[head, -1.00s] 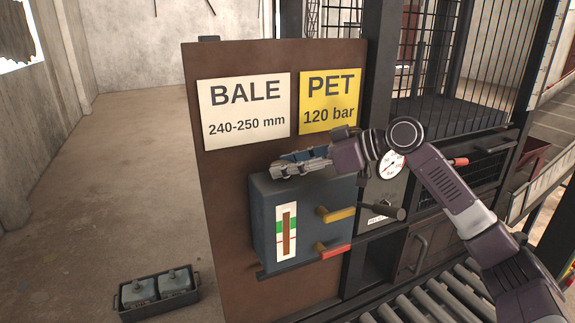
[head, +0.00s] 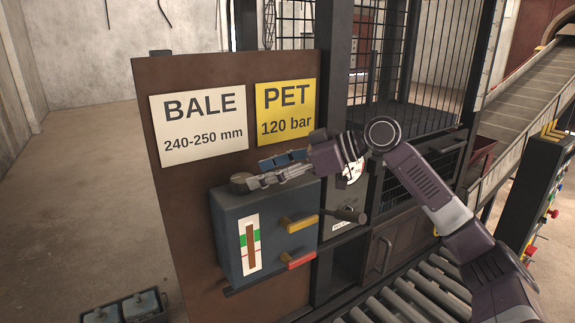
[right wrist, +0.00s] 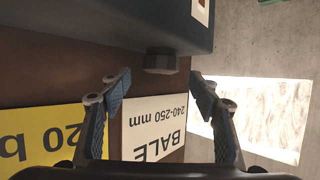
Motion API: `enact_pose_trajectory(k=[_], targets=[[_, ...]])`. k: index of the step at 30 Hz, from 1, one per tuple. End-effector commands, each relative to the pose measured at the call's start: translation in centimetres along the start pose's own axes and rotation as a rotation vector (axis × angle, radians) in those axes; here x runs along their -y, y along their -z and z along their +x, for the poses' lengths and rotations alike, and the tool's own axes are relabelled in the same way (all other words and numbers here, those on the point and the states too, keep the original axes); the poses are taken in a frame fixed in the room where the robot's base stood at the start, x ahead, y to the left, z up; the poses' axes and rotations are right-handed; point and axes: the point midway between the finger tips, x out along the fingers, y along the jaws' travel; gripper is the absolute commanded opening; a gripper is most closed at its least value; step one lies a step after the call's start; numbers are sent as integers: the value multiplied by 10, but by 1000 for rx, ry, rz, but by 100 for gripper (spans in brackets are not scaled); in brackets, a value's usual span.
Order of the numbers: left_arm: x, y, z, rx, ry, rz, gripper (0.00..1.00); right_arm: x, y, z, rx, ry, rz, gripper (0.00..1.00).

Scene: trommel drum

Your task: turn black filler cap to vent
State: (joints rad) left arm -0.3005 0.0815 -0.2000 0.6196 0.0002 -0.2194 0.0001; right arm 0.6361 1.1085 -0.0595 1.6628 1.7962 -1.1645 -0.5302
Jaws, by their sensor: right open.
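The dark filler cap (head: 241,182) sits on top of the blue-grey tank box (head: 226,235), at its left end. In the right wrist view the cap (right wrist: 160,60) is a faceted dark knob on the box, which hangs upside down there. My right gripper (head: 257,181) is over the box top with its fingers pointing left at the cap. In the right wrist view its two fingers (right wrist: 160,82) are spread apart, with the cap just beyond and between the tips. Nothing is held. Whether a fingertip touches the cap is unclear. My left gripper is not in view.
The box carries a level gauge (head: 250,245), a yellow lever (head: 298,224) and a red lever (head: 298,261). The BALE sign (head: 198,125) and yellow PET sign (head: 286,112) are on the brown panel behind. A gauge and black handle (head: 348,215) are right of the box.

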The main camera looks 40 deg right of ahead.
Motion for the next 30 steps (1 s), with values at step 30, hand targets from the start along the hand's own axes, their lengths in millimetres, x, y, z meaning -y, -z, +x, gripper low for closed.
enact_pose_trajectory(k=[30], targets=[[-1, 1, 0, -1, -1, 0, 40, 0, 0, -76, -1, 0, -1, 56]])
